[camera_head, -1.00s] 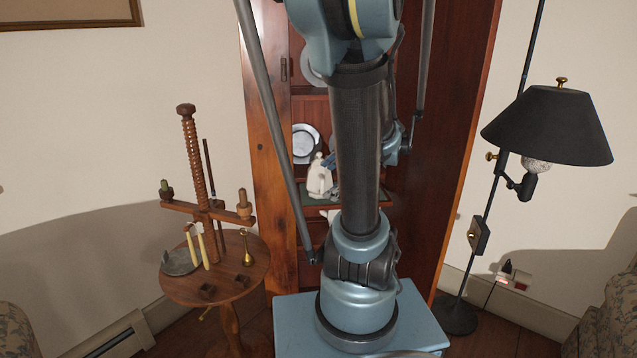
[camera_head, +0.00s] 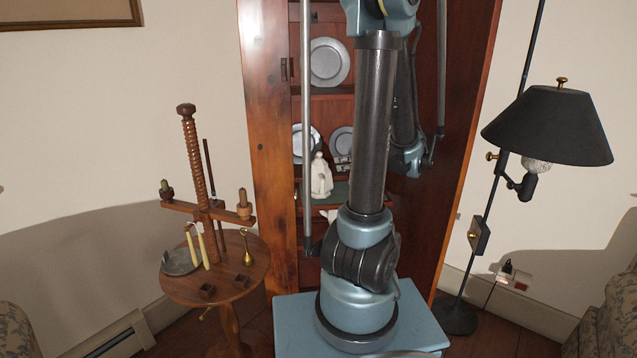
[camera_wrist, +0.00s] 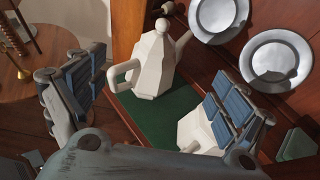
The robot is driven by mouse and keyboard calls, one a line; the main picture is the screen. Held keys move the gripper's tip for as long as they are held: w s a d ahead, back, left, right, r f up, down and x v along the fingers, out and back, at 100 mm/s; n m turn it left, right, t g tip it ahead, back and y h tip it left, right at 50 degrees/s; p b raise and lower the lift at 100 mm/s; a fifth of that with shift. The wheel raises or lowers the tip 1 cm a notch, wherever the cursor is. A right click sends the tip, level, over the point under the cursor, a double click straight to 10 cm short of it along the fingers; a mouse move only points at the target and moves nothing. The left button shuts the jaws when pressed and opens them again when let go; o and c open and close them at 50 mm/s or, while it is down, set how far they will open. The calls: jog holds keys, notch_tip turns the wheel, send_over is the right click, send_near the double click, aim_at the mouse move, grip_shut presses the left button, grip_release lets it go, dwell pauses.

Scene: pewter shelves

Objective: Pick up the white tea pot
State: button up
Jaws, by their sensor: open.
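The white tea pot (camera_wrist: 153,68) is faceted, with a knobbed lid. In the wrist view it stands at upper centre, handle toward the left and spout toward the upper right. It also shows on the shelf in the head view (camera_head: 320,178). My gripper (camera_wrist: 160,80) is open, with one blue-padded finger at left and one at right. The pot appears between and beyond the fingers, with no visible contact. In the head view my arm hides most of the gripper.
A second white piece (camera_wrist: 197,132) is partly hidden by the right finger. Green cloth (camera_wrist: 150,112) covers the shelf. Pewter plates (camera_wrist: 276,60) stand at the right. A round wooden table (camera_head: 232,283) and a black lamp (camera_head: 548,125) flank the wooden cabinet (camera_head: 270,150).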

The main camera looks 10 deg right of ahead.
aim_at(318, 164)
jog(key=x, duration=0.9)
jog(key=shift+f, duration=0.1)
jog(key=shift+x, duration=2.7)
jog(key=shift+s+a+f, duration=0.1)
jog(key=shift+s, duration=0.1)
jog(key=c, duration=2.1)
